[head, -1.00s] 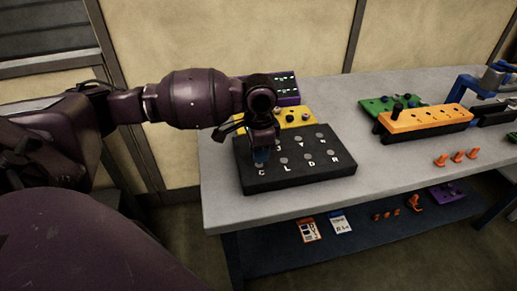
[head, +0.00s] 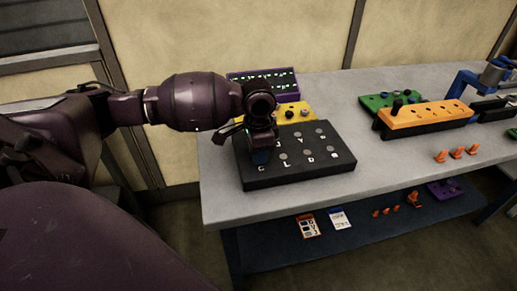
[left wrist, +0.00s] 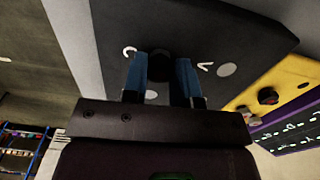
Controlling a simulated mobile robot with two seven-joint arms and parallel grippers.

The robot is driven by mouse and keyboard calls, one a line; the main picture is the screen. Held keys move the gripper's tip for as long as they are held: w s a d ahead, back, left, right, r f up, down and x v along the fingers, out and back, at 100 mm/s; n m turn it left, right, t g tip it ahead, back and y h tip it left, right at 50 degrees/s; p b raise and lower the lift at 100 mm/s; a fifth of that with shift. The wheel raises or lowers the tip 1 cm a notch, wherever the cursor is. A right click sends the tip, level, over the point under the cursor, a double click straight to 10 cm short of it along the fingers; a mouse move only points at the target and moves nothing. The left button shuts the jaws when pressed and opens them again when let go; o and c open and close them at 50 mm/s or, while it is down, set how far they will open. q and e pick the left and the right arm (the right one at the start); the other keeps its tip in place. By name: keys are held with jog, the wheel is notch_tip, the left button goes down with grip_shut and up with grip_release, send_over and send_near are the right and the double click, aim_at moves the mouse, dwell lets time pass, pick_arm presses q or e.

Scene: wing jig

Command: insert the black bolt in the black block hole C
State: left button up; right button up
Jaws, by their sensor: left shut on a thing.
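The black block (head: 302,177) lies on the near left part of the grey table, with white letters and grey round spots on top. My left gripper (head: 262,156) points down over its near left corner, by the letter C. In the left wrist view my left gripper (left wrist: 160,78) has its two blue fingers shut on the dark round end of the black bolt (left wrist: 160,66). The block (left wrist: 215,30) fills the space behind it. The bolt's tip and hole C are hidden, so I cannot tell whether the bolt is in the hole. My right gripper is not in view.
Behind the block are a yellow block (head: 296,113) and a purple panel (head: 283,83). An orange block (head: 425,118), a green block (head: 375,104) and several orange pegs (head: 457,153) are to the right. The table between (head: 375,165) is clear. A lower shelf (head: 350,242) holds cards and small parts.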

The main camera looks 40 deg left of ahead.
pick_arm(q)
jog(key=shift+f, duration=0.15)
jog(key=o, duration=1)
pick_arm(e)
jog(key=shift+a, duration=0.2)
pick_arm(q)
notch_tip(320, 180, up, 9)
jog(key=shift+r+p, duration=0.2)
jog(key=shift+p, duration=0.75)
jog(key=shift+r+p, duration=4.15)
jog(key=shift+p, duration=0.15)
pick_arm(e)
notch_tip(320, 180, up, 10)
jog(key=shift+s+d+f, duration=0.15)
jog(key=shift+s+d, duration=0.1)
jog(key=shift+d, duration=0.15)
